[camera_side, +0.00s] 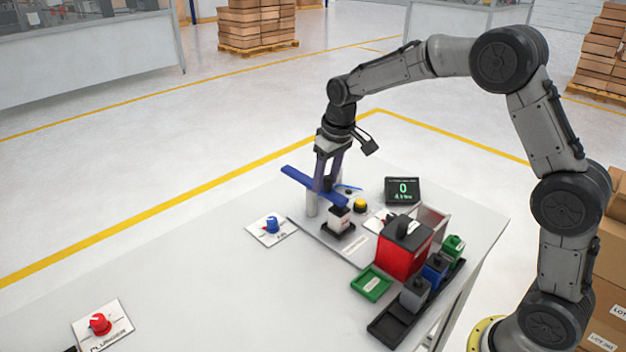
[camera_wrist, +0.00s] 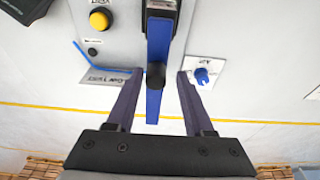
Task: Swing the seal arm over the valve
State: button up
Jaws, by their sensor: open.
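The seal arm is a long blue bar (camera_side: 298,180) on a grey post (camera_side: 311,204) in the side view. In the wrist view the blue bar (camera_wrist: 153,105) runs down the middle, with a black knob (camera_wrist: 155,74) on it. My gripper (camera_side: 326,181) is above the bar, pointing down. In the wrist view my gripper (camera_wrist: 158,76) is open, one finger on each side of the knob and bar. I cannot tell if either finger touches. A white block on a black base (camera_side: 340,222) stands by the bar; I cannot tell if it is the valve.
A yellow button (camera_side: 360,205) and a display (camera_side: 402,190) reading 0 are right of the bar. A red box (camera_side: 403,250), a green tray (camera_side: 371,283) and a black rack (camera_side: 400,322) stand nearer. A blue knob (camera_side: 272,224) and red knob (camera_side: 100,324) are left.

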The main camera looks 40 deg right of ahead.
jog(key=shift+r, duration=3.7)
jog(key=s+a+r+t, duration=0.1)
jog(key=s+r+t, duration=0.1)
jog(key=s+r, duration=0.6)
jog(key=s+a+r+t, duration=0.1)
jog(key=s+r, duration=0.2)
jog(key=s, duration=0.7)
jog(key=s+f, duration=1)
jog(key=s, duration=0.4)
jog(key=shift+s+a, duration=0.25)
jog(key=shift+s, duration=0.05)
